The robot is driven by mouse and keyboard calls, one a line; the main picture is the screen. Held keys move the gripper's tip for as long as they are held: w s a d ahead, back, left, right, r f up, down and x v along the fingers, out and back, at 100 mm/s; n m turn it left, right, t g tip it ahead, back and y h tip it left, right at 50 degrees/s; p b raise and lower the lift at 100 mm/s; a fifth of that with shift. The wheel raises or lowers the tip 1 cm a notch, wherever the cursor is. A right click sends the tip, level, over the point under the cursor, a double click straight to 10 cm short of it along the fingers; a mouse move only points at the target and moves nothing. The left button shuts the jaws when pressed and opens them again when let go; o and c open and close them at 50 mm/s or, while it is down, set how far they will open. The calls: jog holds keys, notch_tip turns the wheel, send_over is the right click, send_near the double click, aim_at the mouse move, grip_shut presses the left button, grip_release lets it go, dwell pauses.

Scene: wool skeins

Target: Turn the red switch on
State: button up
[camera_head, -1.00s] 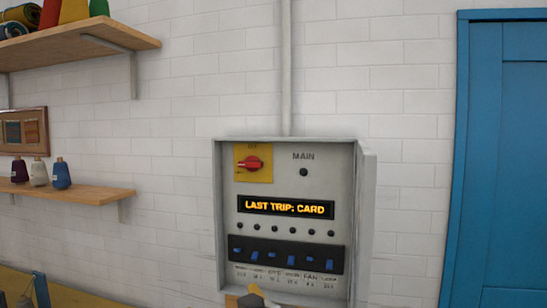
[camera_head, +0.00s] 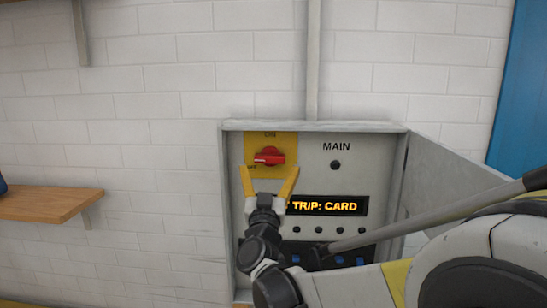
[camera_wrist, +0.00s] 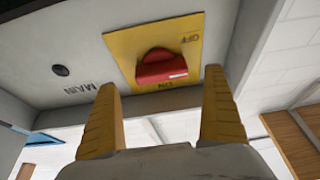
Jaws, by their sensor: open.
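The red switch (camera_head: 269,156) is a rotary knob on a yellow plate (camera_head: 287,143), at the upper left of a grey panel. ON is printed above it and OFF at its left. The knob lies crosswise, its white-marked end at the left, toward OFF. My gripper (camera_head: 268,175) is open and empty, its yellow fingers spread just below the knob in the head view. In the wrist view, seen roughly upside down, the knob (camera_wrist: 160,68) shows beyond and between the fingertips (camera_wrist: 160,80). No contact with the knob is visible.
The grey box (camera_head: 228,200) has side walls and an open door (camera_head: 450,165) at the right. A display (camera_head: 335,205) reads "TRIP: CARD", partly covered by my gripper. My arm covers part of the blue switches below. A wooden shelf (camera_head: 45,203) is at the left.

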aim_at(268, 160)
jog(key=x, duration=0.4)
jog(key=shift+w+a+r, duration=0.1)
jog(key=shift+w+r, duration=0.05)
jog(key=shift+w, duration=0.25)
jog(key=c, duration=1.2)
jog(key=shift+m, duration=0.5)
jog(key=m+h, duration=0.1)
jog(key=m, duration=0.1)
jog(key=m+h, duration=0.2)
jog(key=m, duration=0.1)
jog(key=shift+g, duration=0.3)
jog(key=m+h, duration=0.1)
jog(key=m, duration=0.2)
jog(key=m+g+h, duration=0.1)
jog(key=m, duration=0.2)
jog(key=shift+m+g+h, duration=0.3)
jog(key=shift+h, duration=0.1)
jog(key=m+g, duration=0.1)
jog(key=m, duration=0.2)
jog(key=m+g+h+p, duration=0.1)
jog(key=m, duration=0.2)
jog(key=shift+m+g+p, duration=0.75)
jog(key=shift+m+g, duration=0.15)
jog(key=shift+m, duration=1)
